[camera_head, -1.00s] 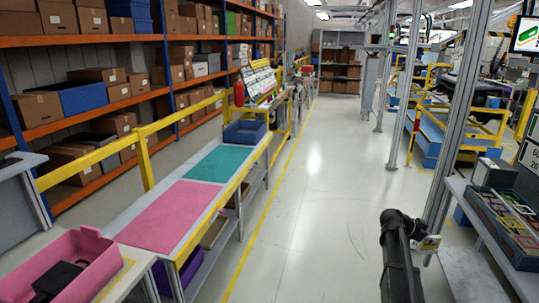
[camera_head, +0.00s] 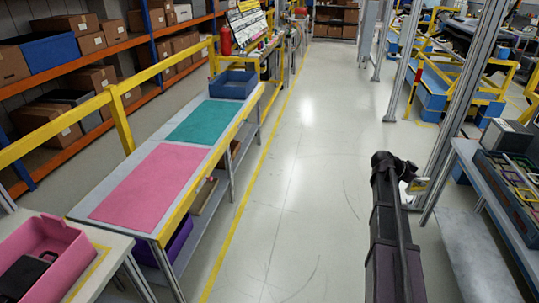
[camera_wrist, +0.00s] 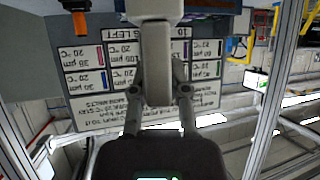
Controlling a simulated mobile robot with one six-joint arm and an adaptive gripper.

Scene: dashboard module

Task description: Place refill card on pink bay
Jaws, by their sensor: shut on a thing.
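The pink bay, a flat pink rectangle (camera_head: 150,183), lies bare on the near part of the long grey bench at left. My gripper (camera_wrist: 159,95) shows in the wrist view with both fingers closed on a pale grey piece (camera_wrist: 157,45). I take this to be the refill card, though its face is not readable from here. In the head view my dark arm stands upright at right of centre, over the aisle and well away from the pink bay. The fingers cannot be made out clearly there.
A teal rectangle (camera_head: 204,120) and a blue bin (camera_head: 233,84) sit farther along the bench. A yellow rail (camera_head: 120,120) runs behind it. A pink tray (camera_head: 62,243) with a black item stands at near left. The aisle floor (camera_head: 290,200) is clear.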

